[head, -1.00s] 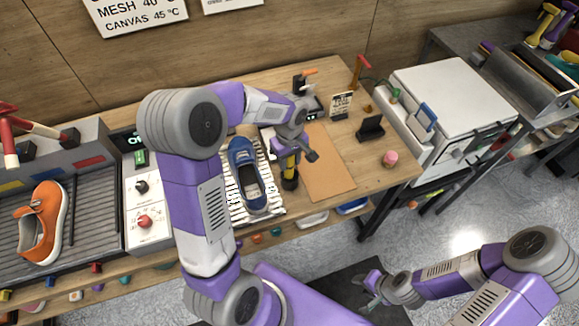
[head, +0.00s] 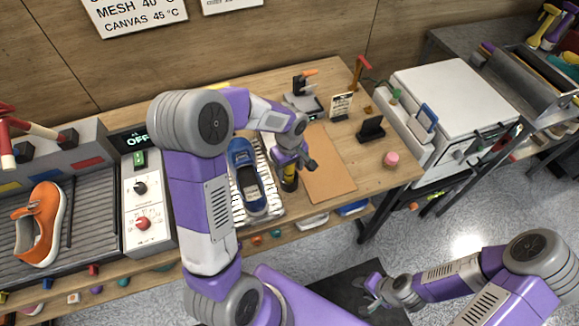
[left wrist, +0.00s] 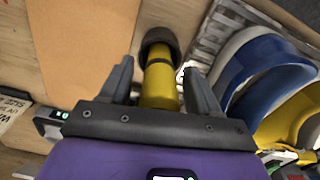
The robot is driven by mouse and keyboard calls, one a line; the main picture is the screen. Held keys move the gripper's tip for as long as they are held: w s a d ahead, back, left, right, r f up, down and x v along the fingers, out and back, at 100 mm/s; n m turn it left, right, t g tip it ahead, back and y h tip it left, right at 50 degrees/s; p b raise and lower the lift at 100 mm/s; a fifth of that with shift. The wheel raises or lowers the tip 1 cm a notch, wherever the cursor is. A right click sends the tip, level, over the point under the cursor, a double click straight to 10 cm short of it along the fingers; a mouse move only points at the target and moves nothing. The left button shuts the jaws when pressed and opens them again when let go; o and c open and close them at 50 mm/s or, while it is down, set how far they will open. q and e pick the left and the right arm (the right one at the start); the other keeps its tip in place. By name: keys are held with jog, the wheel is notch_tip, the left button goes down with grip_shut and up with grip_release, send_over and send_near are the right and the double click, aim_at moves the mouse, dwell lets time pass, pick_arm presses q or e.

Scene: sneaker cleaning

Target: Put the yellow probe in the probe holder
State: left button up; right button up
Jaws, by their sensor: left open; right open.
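The yellow probe (head: 289,183), a yellow cylinder with a black end, is at the table's front between the blue shoe and the brown mat. It looks upright in the head view, partly hidden by my left gripper (head: 299,164). In the left wrist view the yellow probe (left wrist: 160,85) lies between the open fingers of my left gripper (left wrist: 162,88); I cannot tell whether they touch it. I cannot tell for sure which thing is the probe holder; a small grey device with a black upright part (head: 301,86) stands at the back. My right gripper (head: 368,290) is open and empty, low, away from the table.
A blue shoe (head: 246,175) lies on a striped pad left of the probe. A brown mat (head: 330,170) is clear on the right. Beyond it are a small sign (head: 341,106), a black stand (head: 371,128) and a pink object (head: 391,158). A white control box (head: 147,205) stands left.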

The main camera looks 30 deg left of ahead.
pick_arm(q)
jog(key=shift+r, duration=0.3)
notch_tip(320, 180, up, 12)
jog(key=shift+f+p, duration=0.1)
jog(key=shift+p, duration=1)
jog(key=shift+f, duration=0.1)
